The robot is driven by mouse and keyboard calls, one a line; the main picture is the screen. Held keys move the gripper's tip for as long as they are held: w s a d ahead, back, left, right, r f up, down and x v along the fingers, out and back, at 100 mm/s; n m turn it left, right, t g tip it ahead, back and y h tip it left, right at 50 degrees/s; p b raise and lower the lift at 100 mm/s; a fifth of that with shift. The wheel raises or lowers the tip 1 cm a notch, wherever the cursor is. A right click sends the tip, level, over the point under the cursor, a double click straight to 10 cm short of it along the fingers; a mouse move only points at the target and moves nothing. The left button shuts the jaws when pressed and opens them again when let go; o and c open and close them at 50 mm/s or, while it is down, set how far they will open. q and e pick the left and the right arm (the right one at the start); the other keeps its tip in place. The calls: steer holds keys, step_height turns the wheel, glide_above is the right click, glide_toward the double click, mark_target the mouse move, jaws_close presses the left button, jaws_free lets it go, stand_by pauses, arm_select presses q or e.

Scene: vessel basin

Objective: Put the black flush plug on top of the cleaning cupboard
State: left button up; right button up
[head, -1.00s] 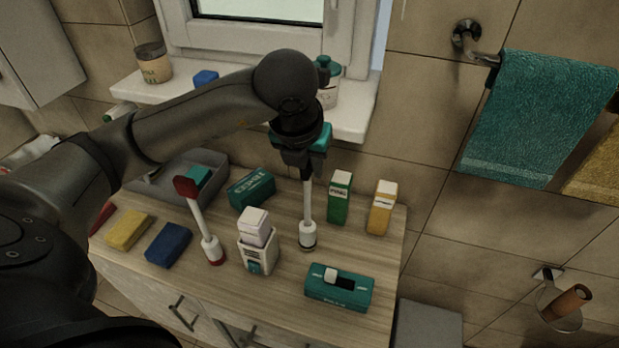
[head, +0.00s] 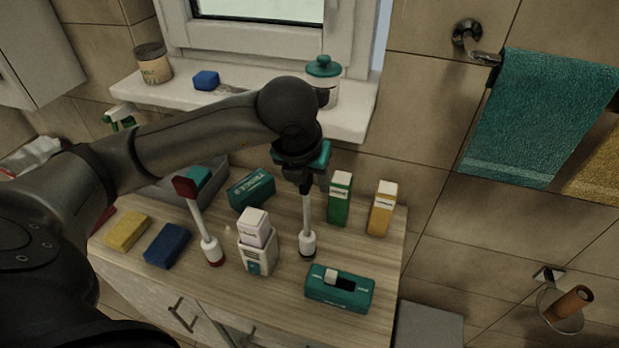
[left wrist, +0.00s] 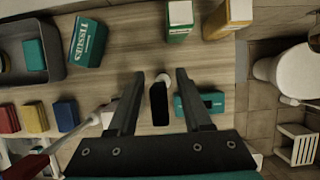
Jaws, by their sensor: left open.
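The black flush plug stands upright on the cleaning cupboard's wooden top (head: 370,255). In the head view its white stick and base (head: 307,243) show, and its upper end is hidden by my gripper. In the left wrist view its black head (left wrist: 159,103) lies between the fingers, with the white base (left wrist: 163,78) beyond it. My left gripper (head: 306,185) points down at the plug's upper end. Its fingers (left wrist: 158,78) are open, one on each side of the black head with gaps. My right gripper is not in view.
Close by stand a red-headed plug (head: 186,187), a white dispenser (head: 258,250), a teal box (head: 340,290), a green carton (head: 340,200) and a yellow carton (head: 382,208). A grey tray (head: 165,192) and sponges (head: 167,245) are left. The window sill (head: 345,120) is behind.

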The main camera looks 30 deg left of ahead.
arm_select(q)
steer(key=shift+r, duration=0.1)
steer(key=shift+r, duration=0.3)
steer(key=p+v, duration=0.1)
steer(key=v, duration=1)
steer(key=shift+s+r, duration=0.2)
steer(key=shift+r, duration=0.05)
